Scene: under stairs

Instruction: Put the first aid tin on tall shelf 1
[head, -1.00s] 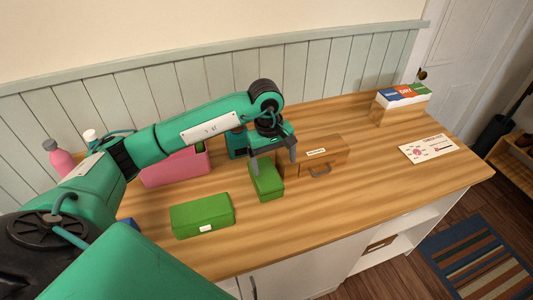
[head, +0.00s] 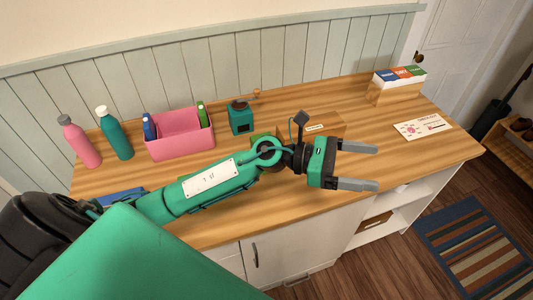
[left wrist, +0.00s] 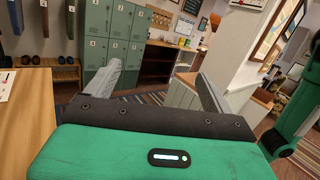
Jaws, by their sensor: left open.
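My left gripper (head: 350,165) is open and empty, reaching right above the front of the wooden counter; its two fingers also show in the left wrist view (left wrist: 160,85), with nothing between them. Part of a green box (head: 259,138) shows behind my left forearm, left of a brown case. I cannot tell whether it is the first aid tin. Another green box seen earlier is now hidden behind the arm. I cannot make out tall shelf 1 for certain. My right gripper is not in view.
Numbered green lockers (left wrist: 110,40) and brown shelving (left wrist: 157,62) stand ahead in the left wrist view.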

